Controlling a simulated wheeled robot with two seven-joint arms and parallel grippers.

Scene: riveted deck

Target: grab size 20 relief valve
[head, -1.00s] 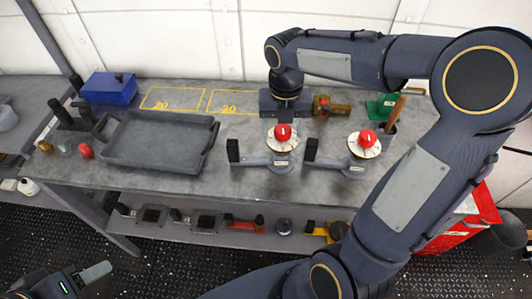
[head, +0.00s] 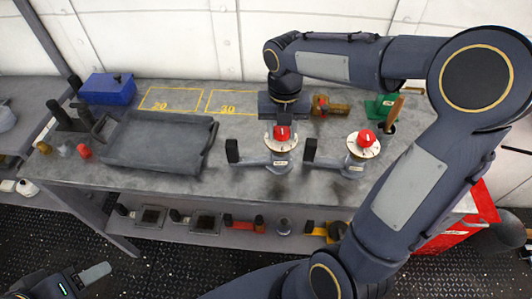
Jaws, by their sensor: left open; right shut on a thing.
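Two grey devices with red knobs on white dials, apparently the relief valves, stand on the bench. The left valve (head: 279,160) is under my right gripper (head: 282,128). That gripper points down and is shut on the valve's top, around the red knob. The right valve (head: 354,165) stands apart from it, with nothing holding it. Small plates on both valves are too small to read. My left gripper (head: 92,278) is open and empty at the lower left, low in front of the bench.
A grey tray (head: 115,163) sits on the left of the bench (head: 230,185). Behind it are a blue box (head: 108,88) and two empty yellow outlines, the left marked 20. Several parts lie on the lower shelf.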

